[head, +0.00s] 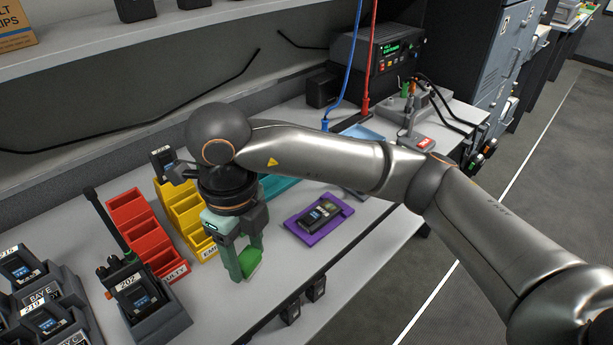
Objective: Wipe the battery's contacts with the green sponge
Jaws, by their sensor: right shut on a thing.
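A black battery (318,217) with a blue-and-white label lies on a purple tray (297,233) in the middle of the bench. My right gripper (246,266) points down to the left of the tray, near the bench's front part. It is shut on the green sponge (250,262), which shows between its greenish fingers. The sponge is apart from the battery. I cannot make out the battery's contacts clearly. My left gripper is not in view.
Red bins (140,222) and yellow bins (188,215) stand left of the gripper. A radio marked 202 (130,285) stands in a charger at front left, beside other chargers. A power supply (375,60) and hanging cables are at the back. My right arm spans the bench's right side.

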